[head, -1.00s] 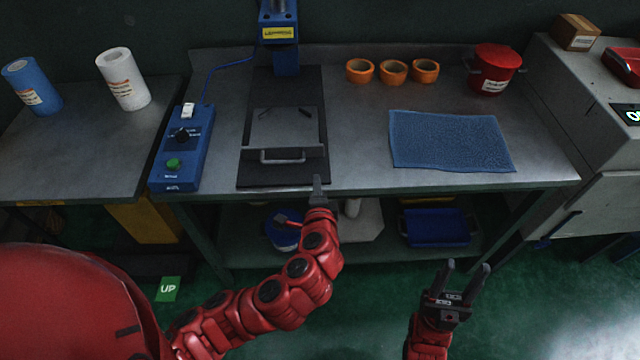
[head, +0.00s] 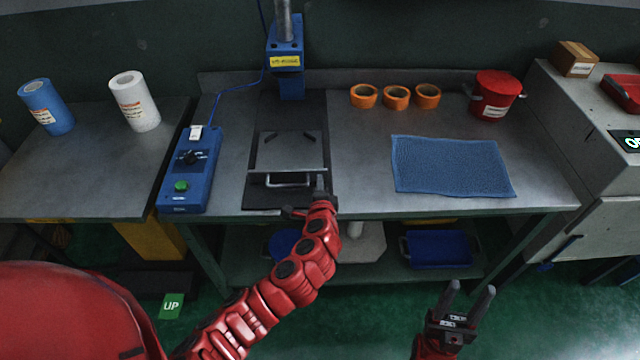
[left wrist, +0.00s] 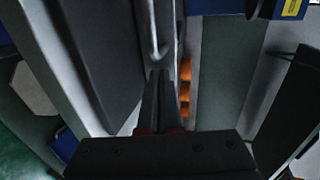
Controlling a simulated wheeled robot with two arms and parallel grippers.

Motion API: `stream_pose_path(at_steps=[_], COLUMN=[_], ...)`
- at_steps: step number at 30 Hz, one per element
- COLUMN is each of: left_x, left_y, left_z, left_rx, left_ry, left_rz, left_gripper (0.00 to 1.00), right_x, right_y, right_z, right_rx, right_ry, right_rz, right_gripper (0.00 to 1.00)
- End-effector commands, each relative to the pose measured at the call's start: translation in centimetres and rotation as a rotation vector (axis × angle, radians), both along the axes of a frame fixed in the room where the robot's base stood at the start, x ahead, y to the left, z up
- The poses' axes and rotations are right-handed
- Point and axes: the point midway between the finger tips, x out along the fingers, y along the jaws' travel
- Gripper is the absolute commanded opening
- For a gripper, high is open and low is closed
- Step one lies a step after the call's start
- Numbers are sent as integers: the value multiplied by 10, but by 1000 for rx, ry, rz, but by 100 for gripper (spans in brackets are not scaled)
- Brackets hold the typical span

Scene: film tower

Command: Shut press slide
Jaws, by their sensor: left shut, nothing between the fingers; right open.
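The press slide (head: 288,150) is a grey plate with a front bar handle (head: 275,184), sitting on a dark base plate (head: 262,200) in front of the blue press head (head: 286,58). It stands pulled out toward the front of the bench. My left gripper (head: 320,186) is shut and empty at the right end of the handle. In the left wrist view its fingertips (left wrist: 160,80) are close to the handle bar (left wrist: 155,35); I cannot tell whether they touch. My right gripper (head: 468,296) is open and empty, low in front of the bench.
A blue control box (head: 187,172) with a green button stands left of the slide. A blue mat (head: 450,165), orange tape rolls (head: 396,97) and a red pot (head: 495,94) lie to the right. Bare bench top (head: 360,150) lies between slide and mat.

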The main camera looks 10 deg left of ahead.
Motion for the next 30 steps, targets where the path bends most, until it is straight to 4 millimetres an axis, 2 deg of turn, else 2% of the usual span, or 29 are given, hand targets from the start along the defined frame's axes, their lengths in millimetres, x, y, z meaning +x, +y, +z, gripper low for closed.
stream_pose_path(at_steps=[5, 10, 14, 24, 30], left_x=[2, 15, 37, 108, 138], left_y=[1, 5, 12, 31, 40], left_z=[0, 1, 0, 0, -1], left_rx=[0, -1, -1, -4, -5], left_ry=[0, -2, 0, -3, -1], left_rz=[1, 3, 6, 4, 4], left_gripper=[0, 0, 0, 0, 0], right_x=[0, 0, 0, 0, 0], right_y=[0, 0, 0, 0, 0], right_z=[0, -2, -4, -15, -24], right_rx=[0, 0, 0, 0, 0], right_ry=[0, 0, 0, 0, 0], right_rz=[0, 0, 0, 0, 0], right_gripper=[50, 50, 50, 50, 50])
